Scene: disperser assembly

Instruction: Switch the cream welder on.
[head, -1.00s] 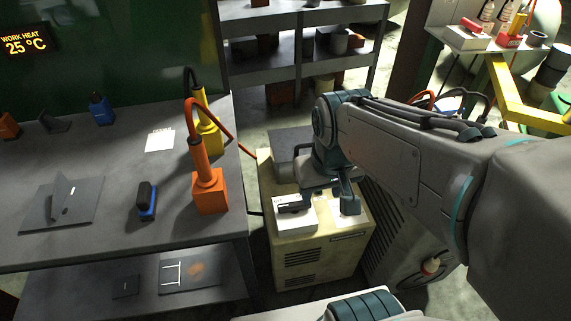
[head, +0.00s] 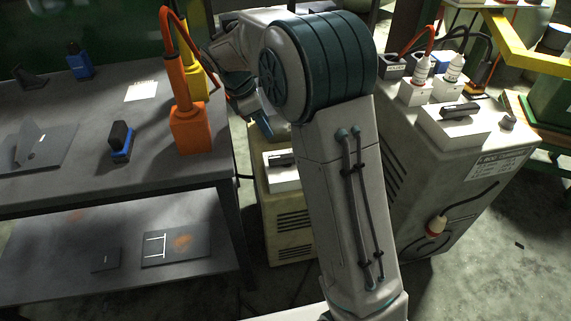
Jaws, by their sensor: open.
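The cream welder (head: 292,232) stands on the floor just right of the workbench, mostly hidden behind my arm. A white switch block (head: 284,180) with a dark rocker on it shows on its top; the rocker's position is too small to tell. The right part of its top is hidden by my arm. My gripper (head: 258,122) is open and empty, above and slightly left of the switch block and apart from it. It is just right of the orange torch holder.
The workbench (head: 60,185) carries an orange torch stand (head: 189,130), a yellow one (head: 192,80) and a blue-black tool (head: 121,141).

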